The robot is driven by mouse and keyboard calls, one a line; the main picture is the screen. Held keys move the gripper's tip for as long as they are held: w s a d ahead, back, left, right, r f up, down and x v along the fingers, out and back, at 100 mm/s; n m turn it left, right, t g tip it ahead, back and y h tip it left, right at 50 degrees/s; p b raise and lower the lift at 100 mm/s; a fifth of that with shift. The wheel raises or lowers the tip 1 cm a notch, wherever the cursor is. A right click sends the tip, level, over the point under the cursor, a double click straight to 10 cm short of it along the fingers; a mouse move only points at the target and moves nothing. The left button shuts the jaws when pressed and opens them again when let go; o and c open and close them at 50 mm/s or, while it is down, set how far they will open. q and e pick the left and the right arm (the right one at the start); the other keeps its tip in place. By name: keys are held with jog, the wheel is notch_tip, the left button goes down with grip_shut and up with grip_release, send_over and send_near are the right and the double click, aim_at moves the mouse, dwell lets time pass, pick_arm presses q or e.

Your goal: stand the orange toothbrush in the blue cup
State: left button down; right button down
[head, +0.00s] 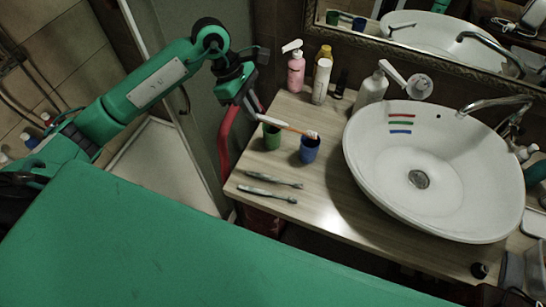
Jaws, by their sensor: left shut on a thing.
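The orange toothbrush (290,127) is held slanted, close to level, above the counter. Its handle end is at my left gripper (254,108), which is shut on it. Its pale bristle end points right and lies over the rim of the blue cup (309,151) in this view. I cannot tell whether it touches the cup. The blue cup stands upright on the wooden counter (325,195). My left gripper is up and to the left of the blue cup. My right gripper is not in view.
A green cup (272,137) stands left of the blue cup, beneath the held brush. Two toothbrushes, one of them grey-green (268,193), lie at the counter's front left. A white basin (370,165) is on the right. Bottles, including a pink one (296,72), stand behind.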

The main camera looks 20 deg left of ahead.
pick_arm(q)
jog(key=p, duration=0.7)
send_near(261, 160)
jog(key=x, duration=0.5)
jog(key=shift+s+d+r, duration=0.1)
jog(key=shift+d, duration=0.1)
jog(key=shift+f, duration=0.5)
jog(key=shift+f+b, duration=0.1)
jog(key=shift+b, duration=0.25)
jog(key=c, duration=1.9)
grip_release()
jog(key=o, duration=0.4)
jog(key=shift+o, duration=0.2)
